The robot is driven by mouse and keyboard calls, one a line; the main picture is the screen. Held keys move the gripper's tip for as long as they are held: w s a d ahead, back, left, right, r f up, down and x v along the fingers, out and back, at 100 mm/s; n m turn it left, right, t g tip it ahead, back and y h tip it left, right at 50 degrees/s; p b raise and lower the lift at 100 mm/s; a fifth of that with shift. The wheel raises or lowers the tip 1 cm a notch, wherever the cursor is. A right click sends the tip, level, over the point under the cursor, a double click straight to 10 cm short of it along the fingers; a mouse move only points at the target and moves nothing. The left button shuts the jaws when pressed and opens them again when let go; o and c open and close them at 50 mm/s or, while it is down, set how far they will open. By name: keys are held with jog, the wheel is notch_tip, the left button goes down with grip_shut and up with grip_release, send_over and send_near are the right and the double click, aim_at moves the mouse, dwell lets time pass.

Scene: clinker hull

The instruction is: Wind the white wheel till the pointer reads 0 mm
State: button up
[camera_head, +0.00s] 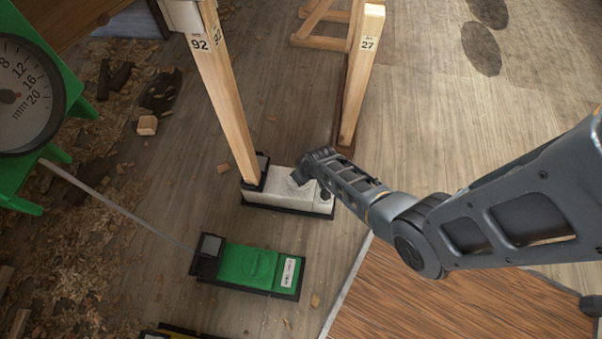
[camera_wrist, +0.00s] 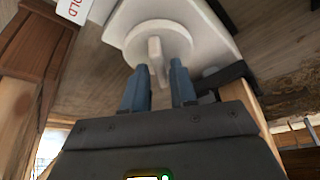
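The white wheel (camera_wrist: 177,38) is a round disc with a raised grip bar (camera_wrist: 155,62) in the wrist view, on a white block (camera_head: 287,203). My gripper (camera_wrist: 158,76) is open, its blue-grey fingertips on either side of the bar with visible gaps. In the head view my gripper (camera_head: 316,168) is at the white block and hides the wheel.
A wooden post marked 92 (camera_head: 222,95) rises from the white block's left end. Another post marked 27 (camera_head: 361,80) stands behind. A green block (camera_head: 245,267) lies in front, with a thin rod (camera_head: 120,207) leading to the dial stand. Wood shavings cover the floor at left.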

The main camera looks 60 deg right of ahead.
aim_at(307, 186)
jog(key=shift+o, duration=0.9)
jog(key=p+v, duration=0.4)
jog(key=v, duration=0.3)
jog(key=shift+r, duration=0.35)
jog(key=shift+a+f, duration=0.1)
